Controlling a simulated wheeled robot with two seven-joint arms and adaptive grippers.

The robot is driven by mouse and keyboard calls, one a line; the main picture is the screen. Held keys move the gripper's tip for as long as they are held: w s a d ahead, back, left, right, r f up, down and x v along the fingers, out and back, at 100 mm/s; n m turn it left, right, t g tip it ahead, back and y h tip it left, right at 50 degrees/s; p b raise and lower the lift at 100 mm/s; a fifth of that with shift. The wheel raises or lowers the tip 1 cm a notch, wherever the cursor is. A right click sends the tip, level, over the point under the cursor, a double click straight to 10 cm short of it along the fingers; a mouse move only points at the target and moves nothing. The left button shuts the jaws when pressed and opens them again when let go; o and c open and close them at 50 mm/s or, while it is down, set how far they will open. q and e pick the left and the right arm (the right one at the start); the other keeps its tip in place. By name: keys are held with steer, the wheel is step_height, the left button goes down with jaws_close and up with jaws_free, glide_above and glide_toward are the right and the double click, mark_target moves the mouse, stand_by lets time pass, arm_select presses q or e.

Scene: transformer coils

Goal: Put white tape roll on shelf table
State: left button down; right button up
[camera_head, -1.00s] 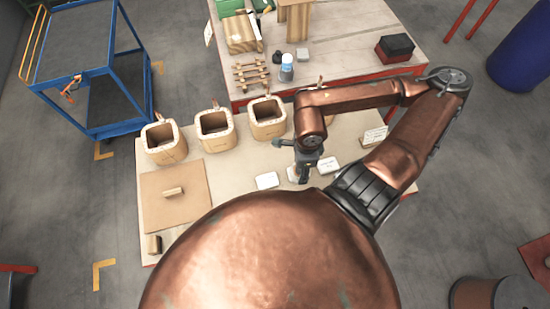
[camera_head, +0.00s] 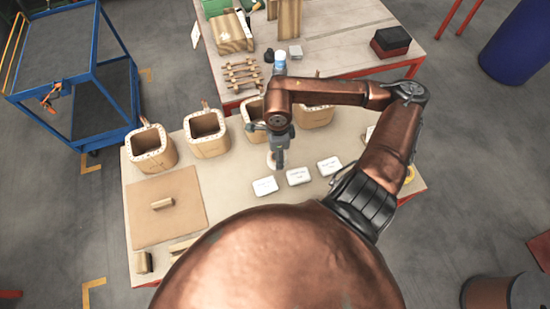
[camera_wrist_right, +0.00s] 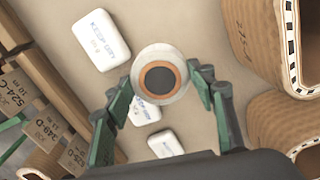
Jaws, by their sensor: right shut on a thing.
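My right gripper (camera_head: 277,158) hangs above the near table (camera_head: 227,175), between the row of wooden coils and the white labelled packs. In the right wrist view, its fingers (camera_wrist_right: 160,92) are closed on the sides of a white tape roll (camera_wrist_right: 179,92). The roll has an orange-brown inner ring and a dark centre. In the head view the roll is small and partly hidden by the gripper. My left gripper is not in view.
Several wooden coils (camera_head: 151,152) stand behind the gripper. White packs (camera_head: 299,177) lie in front of it. A back table (camera_head: 350,50) holds a bottle (camera_head: 280,63), wooden parts and a dark box (camera_head: 390,42).

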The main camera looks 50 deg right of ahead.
steer(key=shift+w+f, duration=0.2)
steer(key=shift+f, duration=0.1)
steer(key=f, duration=0.3)
steer(key=shift+w+d+f, duration=0.1)
steer(key=shift+w+f, duration=0.15)
steer(key=shift+f, duration=0.05)
steer(key=shift+f, duration=0.2)
steer(key=o, duration=1.2)
steer(key=shift+r, duration=0.1)
steer(key=shift+r, duration=0.1)
